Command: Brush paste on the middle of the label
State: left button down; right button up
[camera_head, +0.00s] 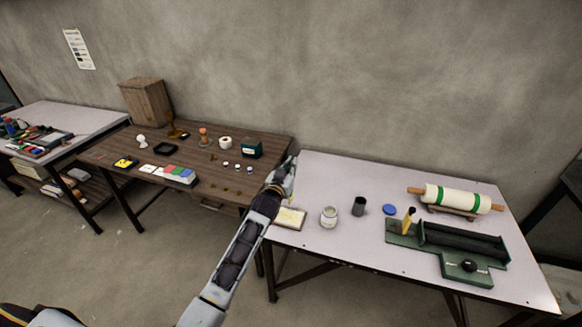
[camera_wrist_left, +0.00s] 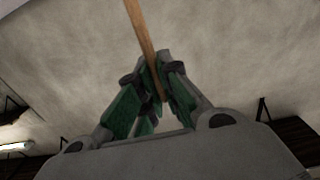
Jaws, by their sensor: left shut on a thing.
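My left gripper (camera_head: 287,173) is over the left end of the grey table. In the left wrist view its green-padded fingers (camera_wrist_left: 155,82) are shut on a thin wooden handle (camera_wrist_left: 142,38), likely the brush, which runs up out of view. Its bristles cannot be made out. A pale yellowish sheet on a small board (camera_head: 291,217), perhaps the label, lies at the table's left front edge, just below the gripper and partly beside my forearm. A white-labelled jar (camera_head: 329,215), perhaps the paste, stands to its right. My right gripper is not in view.
On the grey table (camera_head: 345,172) are a dark cup (camera_head: 359,206), a blue disc (camera_head: 390,209), a green tool with a black trough (camera_head: 463,242) and a white roller with green bands (camera_head: 456,199). A brown table (camera_head: 106,154) with small items stands left.

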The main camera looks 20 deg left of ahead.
pick_arm(q)
jog(key=shift+f+b, duration=0.5)
jog(key=shift+f, duration=0.1)
jog(key=shift+f+b, duration=0.9)
jog(key=shift+f, duration=0.2)
jog(key=shift+f+b, duration=0.45)
jog(key=shift+f, duration=0.3)
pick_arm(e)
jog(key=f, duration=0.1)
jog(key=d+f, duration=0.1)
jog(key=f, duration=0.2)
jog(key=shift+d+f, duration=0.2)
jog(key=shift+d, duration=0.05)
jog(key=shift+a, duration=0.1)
